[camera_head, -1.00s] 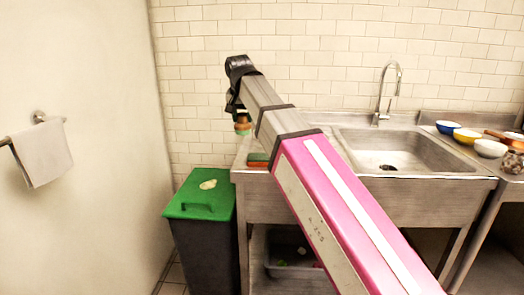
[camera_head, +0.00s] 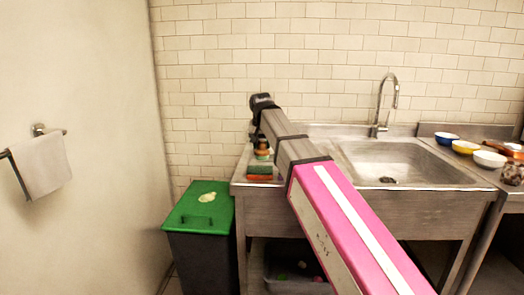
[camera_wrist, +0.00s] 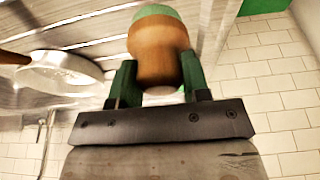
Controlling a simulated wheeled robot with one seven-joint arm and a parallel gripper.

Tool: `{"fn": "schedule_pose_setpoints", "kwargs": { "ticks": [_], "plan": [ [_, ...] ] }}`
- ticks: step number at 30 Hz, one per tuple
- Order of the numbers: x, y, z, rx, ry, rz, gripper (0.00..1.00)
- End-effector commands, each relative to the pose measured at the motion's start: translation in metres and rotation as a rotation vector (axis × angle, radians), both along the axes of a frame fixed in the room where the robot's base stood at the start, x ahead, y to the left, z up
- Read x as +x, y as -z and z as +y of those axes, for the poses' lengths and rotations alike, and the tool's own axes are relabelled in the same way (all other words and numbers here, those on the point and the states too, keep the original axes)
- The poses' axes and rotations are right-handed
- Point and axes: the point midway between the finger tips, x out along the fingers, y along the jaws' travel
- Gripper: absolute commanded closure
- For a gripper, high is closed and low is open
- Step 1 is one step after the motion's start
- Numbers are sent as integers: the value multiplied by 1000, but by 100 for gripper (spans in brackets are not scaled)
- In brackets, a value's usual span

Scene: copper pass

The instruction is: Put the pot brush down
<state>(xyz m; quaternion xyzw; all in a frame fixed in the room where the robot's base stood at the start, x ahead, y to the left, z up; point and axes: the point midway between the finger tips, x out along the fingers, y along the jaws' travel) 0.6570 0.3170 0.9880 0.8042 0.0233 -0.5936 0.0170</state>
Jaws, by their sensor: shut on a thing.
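The pot brush (camera_wrist: 158,50), with a rounded wooden body and a green end, is between the green fingers of my gripper (camera_wrist: 155,80) in the wrist view. My gripper is shut on it. In the head view the pot brush (camera_head: 262,151) shows small below the dark wrist, over the left end of the steel sink counter (camera_head: 240,179), just behind the sponges. My arm partly covers this area. I cannot tell whether the brush touches the counter.
Green and orange sponges (camera_head: 260,172) lie at the counter's front left. A green-lidded bin (camera_head: 200,207) stands left of it. The sink basin (camera_head: 395,165) and tap (camera_head: 379,105) are to the right, then several bowls (camera_head: 488,159). A pan-like thing (camera_wrist: 62,70) with a wooden handle shows in the wrist view.

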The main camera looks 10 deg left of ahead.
Motion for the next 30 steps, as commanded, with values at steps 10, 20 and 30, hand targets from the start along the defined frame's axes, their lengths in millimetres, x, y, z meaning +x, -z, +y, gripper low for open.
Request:
{"fn": "schedule_pose_setpoints", "kwargs": {
  "ticks": [10,20,30],
  "plan": [
    [0,26,0,0,0,0,79],
    [0,29,0,0,0,0,32],
    [0,26,0,0,0,0,32]
  ]
}}
